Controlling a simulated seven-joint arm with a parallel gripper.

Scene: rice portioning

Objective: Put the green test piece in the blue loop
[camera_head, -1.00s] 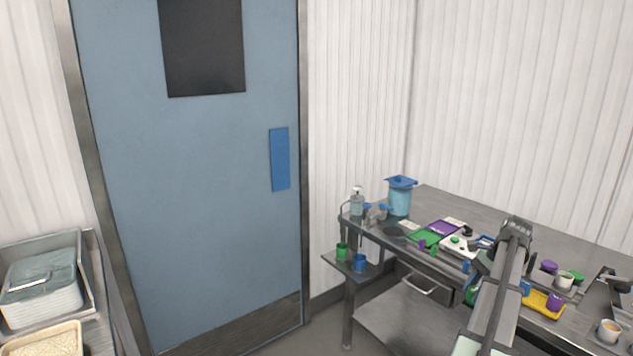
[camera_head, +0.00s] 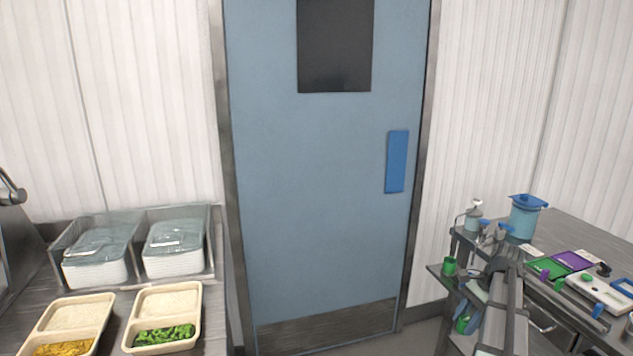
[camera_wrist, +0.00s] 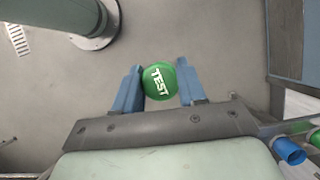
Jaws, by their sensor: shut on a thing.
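The green test piece (camera_wrist: 160,82) is round, with white TEST lettering, in the wrist view. My gripper (camera_wrist: 158,85) is shut on it, with blue fingers on both sides, held above the grey floor. A blue open-ended round holder (camera_wrist: 288,151), which looks like the blue loop, is at the lower right of the wrist view, apart from my gripper. In the head view a green patch (camera_head: 463,324) beside my arm seems to be the held piece. The blue holder is not clearly visible there, probably behind my arm.
A green round holder (camera_head: 449,266) is on the small side shelf (camera_head: 436,273) of the right table. That table carries a blue-lidded jar (camera_head: 524,217), a green mat (camera_head: 549,267) and a purple mat (camera_head: 574,260). Food trays (camera_head: 142,345) stand left. The blue door (camera_head: 320,200) is between.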

